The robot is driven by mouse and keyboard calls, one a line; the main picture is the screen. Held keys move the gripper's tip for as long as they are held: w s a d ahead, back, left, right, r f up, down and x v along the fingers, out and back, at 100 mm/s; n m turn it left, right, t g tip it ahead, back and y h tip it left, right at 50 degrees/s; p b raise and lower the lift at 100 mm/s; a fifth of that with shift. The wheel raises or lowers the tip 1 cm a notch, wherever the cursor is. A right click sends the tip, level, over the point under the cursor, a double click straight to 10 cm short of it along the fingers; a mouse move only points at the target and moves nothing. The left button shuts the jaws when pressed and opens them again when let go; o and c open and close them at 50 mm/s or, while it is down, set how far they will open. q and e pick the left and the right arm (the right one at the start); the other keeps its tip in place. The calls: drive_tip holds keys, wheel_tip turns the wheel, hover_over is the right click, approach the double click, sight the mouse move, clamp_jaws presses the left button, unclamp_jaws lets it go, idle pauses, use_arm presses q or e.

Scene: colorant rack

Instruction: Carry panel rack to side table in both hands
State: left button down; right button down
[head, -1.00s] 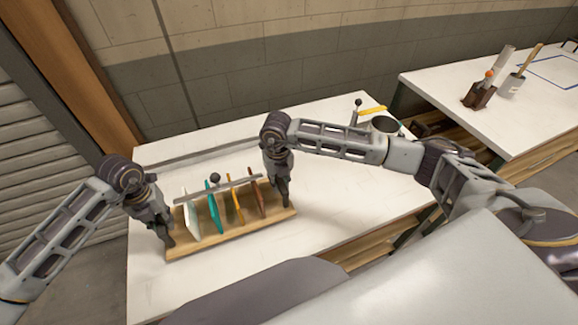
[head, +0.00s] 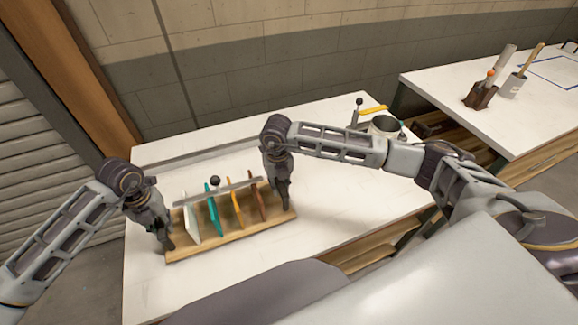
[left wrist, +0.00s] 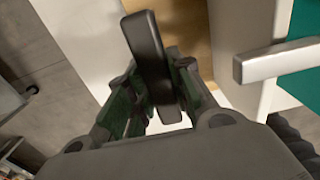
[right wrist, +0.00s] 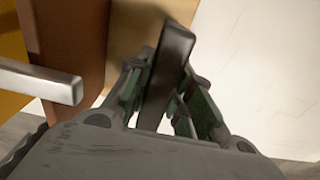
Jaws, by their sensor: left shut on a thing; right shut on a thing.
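The panel rack (head: 232,243) is a wooden base holding upright white, teal, orange and brown panels under a grey cross bar (head: 232,187). It is over the white table in the head view; I cannot tell if it touches the top. My left gripper (head: 167,243) is shut on a dark handle (left wrist: 148,50) at the rack's left end. My right gripper (head: 283,203) is shut on a dark handle (right wrist: 172,60) at its right end. The wrist views show the white panel (left wrist: 240,30) and the brown panel (right wrist: 65,50) beside the handles.
The white table (head: 330,240) has clear room right of the rack. A metal cup (head: 384,126) and a yellow item (head: 374,109) stand at its far right. A second white table (head: 450,85) at the right holds tool holders. A wall and wooden post (head: 85,75) stand behind.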

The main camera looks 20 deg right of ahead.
use_arm(q)
drive_tip(key=shift+f+b, duration=0.55)
drive_tip(key=shift+f, duration=0.05)
use_arm(e)
drive_tip(key=shift+f, duration=0.6)
use_arm(q)
drive_tip(key=c, duration=1.3)
unclamp_jaws()
use_arm(e)
drive_tip(key=c, duration=1.3)
unclamp_jaws()
use_arm(q)
drive_tip(key=shift+o, duration=0.2)
drive_tip(key=shift+r, duration=6)
use_arm(e)
drive_tip(key=shift+r, duration=0.2)
wheel_tip(320, 180, up, 12)
drive_tip(key=shift+f, duration=0.2)
use_arm(q)
drive_tip(key=shift+s+f, duration=0.1)
drive_tip(key=shift+s, duration=0.05)
use_arm(e)
drive_tip(key=shift+s, duration=0.15)
